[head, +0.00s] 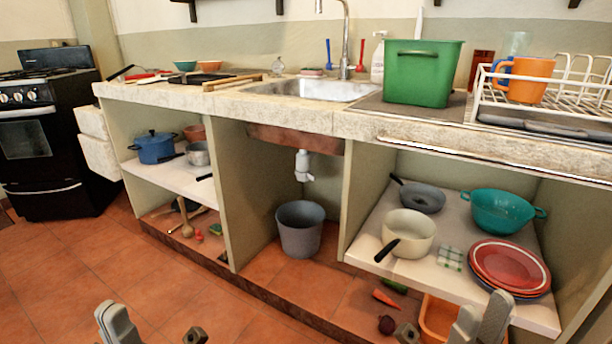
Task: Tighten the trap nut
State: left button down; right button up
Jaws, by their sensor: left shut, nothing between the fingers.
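The white drain trap (303,160) hangs under the sink basin, in the open middle bay of the counter. A white nut-like piece with small lugs (304,177) shows at its lower end. Its thread and how tight it sits are too small to tell. A grey bucket (300,232) stands on the floor below it. My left gripper (112,318) is at the bottom left edge, shut and empty, far from the trap. My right gripper (482,318) is at the bottom right edge, partly cut off, in front of the lower right shelf and apart from the trap.
The sink (315,90) is above the bay. Upright panels flank the bay. The left shelf holds a blue pot (155,147); the right shelf holds a cream pan (408,232) and red plates (508,266). An orange bin (437,318) is below. The floor at front left is clear.

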aim_at(302, 177)
jog(key=u, duration=0.65)
jog(key=i, duration=0.6)
jog(key=u, duration=0.9)
jog(key=i, duration=0.8)
jog(key=z, duration=0.6)
jog(key=i, duration=0.8)
jog(key=z, duration=0.75)
